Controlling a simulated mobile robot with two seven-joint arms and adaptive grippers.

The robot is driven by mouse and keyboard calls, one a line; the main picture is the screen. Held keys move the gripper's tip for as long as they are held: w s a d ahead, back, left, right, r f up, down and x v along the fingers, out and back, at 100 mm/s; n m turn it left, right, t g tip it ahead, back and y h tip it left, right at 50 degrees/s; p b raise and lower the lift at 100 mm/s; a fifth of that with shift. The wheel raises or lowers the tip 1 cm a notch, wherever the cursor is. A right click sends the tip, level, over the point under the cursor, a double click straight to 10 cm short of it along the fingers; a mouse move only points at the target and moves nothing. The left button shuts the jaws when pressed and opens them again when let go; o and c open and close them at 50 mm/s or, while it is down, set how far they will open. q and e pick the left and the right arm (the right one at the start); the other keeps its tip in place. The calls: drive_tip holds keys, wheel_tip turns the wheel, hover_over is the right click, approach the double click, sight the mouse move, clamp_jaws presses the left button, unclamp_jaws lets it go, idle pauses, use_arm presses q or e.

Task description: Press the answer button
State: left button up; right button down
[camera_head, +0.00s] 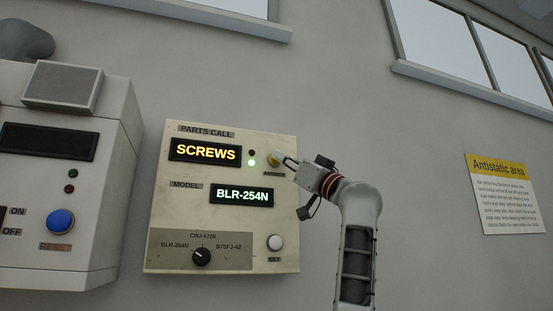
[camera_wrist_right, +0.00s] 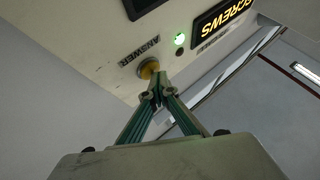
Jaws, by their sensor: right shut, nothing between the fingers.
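The answer button (camera_head: 274,159) is a yellow knob at the upper right of a beige parts call panel (camera_head: 170,222). Its label is partly visible below it. My right gripper (camera_head: 283,157) is shut and empty, with its fingertips at the button and partly covering it. In the right wrist view the yellow button (camera_wrist_right: 149,68) sits just beyond the closed fingertips (camera_wrist_right: 158,91); I cannot tell whether they touch it. A green lamp (camera_wrist_right: 180,39) beside it is lit. The left gripper is not in view.
A grey machine with a blue reset button (camera_head: 61,221) stands left. The wall to the right holds an antistatic sign (camera_head: 504,197).

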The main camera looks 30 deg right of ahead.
idle(0.4)
drive_tip(key=shift+s+a+b, duration=0.25)
drive_tip(key=shift+s+b, duration=0.5)
drive_tip(key=shift+b, duration=0.05)
drive_tip(key=shift+s+a+b, duration=0.2)
drive_tip(key=shift+s+b, duration=0.35)
drive_tip(key=shift+s, duration=0.25)
drive_tip(key=shift+s+a+b, duration=0.15)
drive_tip(key=shift+s+b, duration=0.35)
drive_tip(key=shift+s, duration=0.35)
drive_tip(key=shift+s+a+b, duration=0.2)
drive_tip(key=shift+s+b, duration=0.35)
drive_tip(key=shift+s, duration=0.25)
drive_tip(key=shift+f, duration=0.1)
